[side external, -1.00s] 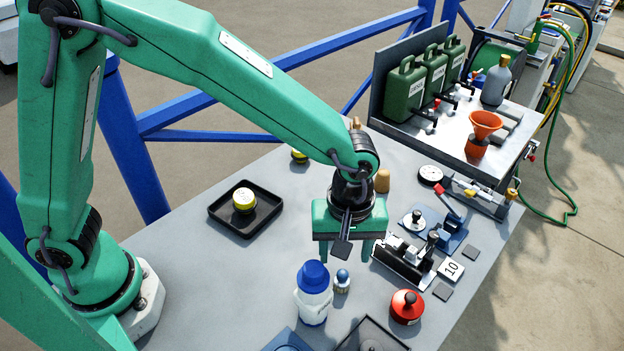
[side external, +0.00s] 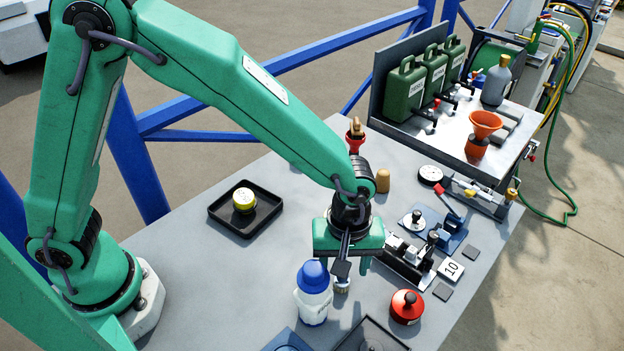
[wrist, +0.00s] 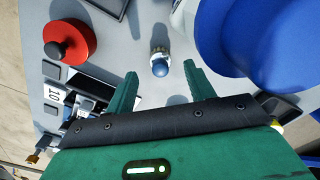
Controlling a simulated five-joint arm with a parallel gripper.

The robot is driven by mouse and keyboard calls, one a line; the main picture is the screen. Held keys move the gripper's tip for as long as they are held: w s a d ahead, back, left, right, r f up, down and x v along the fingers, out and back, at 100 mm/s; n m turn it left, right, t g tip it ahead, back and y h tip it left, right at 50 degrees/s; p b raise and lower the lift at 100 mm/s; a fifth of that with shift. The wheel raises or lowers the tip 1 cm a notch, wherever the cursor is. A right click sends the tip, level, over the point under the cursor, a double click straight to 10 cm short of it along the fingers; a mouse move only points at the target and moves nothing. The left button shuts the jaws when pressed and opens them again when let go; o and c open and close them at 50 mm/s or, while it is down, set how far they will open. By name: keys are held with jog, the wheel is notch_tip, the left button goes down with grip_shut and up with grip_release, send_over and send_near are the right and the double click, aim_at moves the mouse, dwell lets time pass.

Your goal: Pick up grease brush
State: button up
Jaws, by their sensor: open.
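A small upright piece with a round blue top and a pale metallic collar, which I take to be the grease brush (wrist: 160,62), stands on the grey table. In the side view only its lower part (side external: 342,287) shows below my gripper, which hides its top. My gripper (side external: 343,267) is open, pointing down just above it. In the wrist view the blue top lies between the two green fingertips of my gripper (wrist: 160,73), with a gap on each side.
A white bottle with a blue cap (side external: 313,293) stands close to the left of the brush. A red round pot (side external: 406,307) is to the right, with a black clamp fixture (side external: 403,262) behind. A black tray (side external: 246,209) holds a yellow-topped tin.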

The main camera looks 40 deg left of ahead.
aim_at(342, 280)
jog(key=shift+f, duration=2)
jog(key=c, duration=1.1)
